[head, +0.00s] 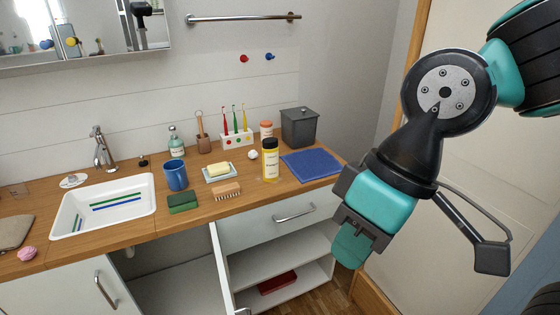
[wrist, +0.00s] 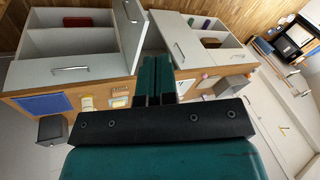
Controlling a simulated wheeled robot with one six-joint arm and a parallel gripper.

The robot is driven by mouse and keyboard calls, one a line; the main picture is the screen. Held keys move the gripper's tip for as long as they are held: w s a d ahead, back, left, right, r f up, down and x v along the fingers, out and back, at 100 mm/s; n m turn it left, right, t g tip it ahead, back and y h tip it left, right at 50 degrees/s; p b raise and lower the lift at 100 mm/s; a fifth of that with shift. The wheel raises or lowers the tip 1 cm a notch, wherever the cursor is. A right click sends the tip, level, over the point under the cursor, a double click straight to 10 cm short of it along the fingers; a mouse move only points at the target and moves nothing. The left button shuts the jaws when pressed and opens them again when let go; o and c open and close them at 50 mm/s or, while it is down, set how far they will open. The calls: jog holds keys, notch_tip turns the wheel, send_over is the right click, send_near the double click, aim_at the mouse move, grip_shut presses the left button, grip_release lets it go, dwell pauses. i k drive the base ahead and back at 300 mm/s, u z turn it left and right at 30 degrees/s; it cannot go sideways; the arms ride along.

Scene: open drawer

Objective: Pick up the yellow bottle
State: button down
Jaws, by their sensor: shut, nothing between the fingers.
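The yellow bottle (head: 270,165) stands upright on the wooden counter, with a dark cap and a pale label. It is just left of the blue mat (head: 312,164). My gripper (head: 352,246) is shut and empty, pointing down in front of the counter, to the right of the bottle and well apart from it. In the wrist view my gripper (wrist: 157,80) shows its two fingers together. A small yellow shape beside the blue mat there is too small to tell for sure as the bottle.
Near the bottle are an orange-capped jar (head: 266,129), a grey bin (head: 299,127), a soap dish (head: 219,172), a brush (head: 227,192) and a blue cup (head: 176,176). The sink (head: 103,206) is at left. A cabinet door (head: 221,262) stands open below the counter.

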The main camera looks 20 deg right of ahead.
aim_at(271, 148)
jog(key=u, duration=0.55)
jog(key=k, duration=1.3)
jog(key=i, duration=0.45)
jog(key=z, duration=0.85)
jog(key=i, duration=1.6)
jog(key=u, duration=0.65)
